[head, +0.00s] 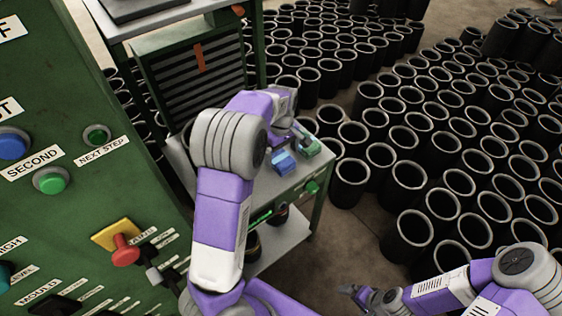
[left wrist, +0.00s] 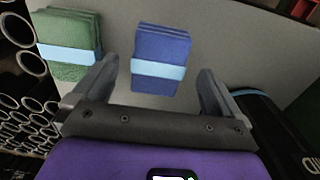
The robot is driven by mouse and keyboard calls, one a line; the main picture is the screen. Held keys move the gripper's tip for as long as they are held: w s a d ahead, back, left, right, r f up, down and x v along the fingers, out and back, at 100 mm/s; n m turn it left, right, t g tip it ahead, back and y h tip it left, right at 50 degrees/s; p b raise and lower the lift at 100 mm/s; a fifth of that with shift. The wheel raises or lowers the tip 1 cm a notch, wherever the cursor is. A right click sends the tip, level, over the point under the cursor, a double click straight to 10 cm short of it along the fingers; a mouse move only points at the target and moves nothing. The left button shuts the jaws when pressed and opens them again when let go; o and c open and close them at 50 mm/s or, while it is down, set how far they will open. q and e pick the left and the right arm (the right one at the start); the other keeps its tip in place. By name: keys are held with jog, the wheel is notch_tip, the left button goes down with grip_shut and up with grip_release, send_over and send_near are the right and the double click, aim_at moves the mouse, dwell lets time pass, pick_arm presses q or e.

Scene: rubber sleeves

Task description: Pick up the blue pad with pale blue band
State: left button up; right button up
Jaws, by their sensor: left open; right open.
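The blue pad with pale blue band (left wrist: 161,48) lies on the grey shelf top, between and beyond the fingers of my left gripper (left wrist: 158,85) in the left wrist view. In the head view the blue pad (head: 283,162) is small on the grey table beside my left arm. My left gripper is open and empty, and the fingers look apart from the pad. In the head view the left arm partly hides that gripper. My right gripper (head: 358,292) is open, low at the bottom right, far from the pad.
A green pad with a pale blue band (left wrist: 70,48) lies left of the blue pad; it also shows in the head view (head: 309,147). Many black rubber sleeves (head: 407,172) stand on the floor at the right. A green control panel (head: 75,130) stands at the left.

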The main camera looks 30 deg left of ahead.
aim_at(282, 160)
pick_arm(q)
notch_tip(282, 160, down, 4)
jog(key=shift+d+r+b, duration=0.1)
jog(key=shift+d+b, duration=0.05)
jog(key=shift+b, duration=0.5)
jog(key=c, duration=1.1)
notch_tip(282, 160, up, 10)
jog(key=p, duration=0.4)
jog(key=shift+r, duration=0.1)
jog(key=shift+c, duration=0.2)
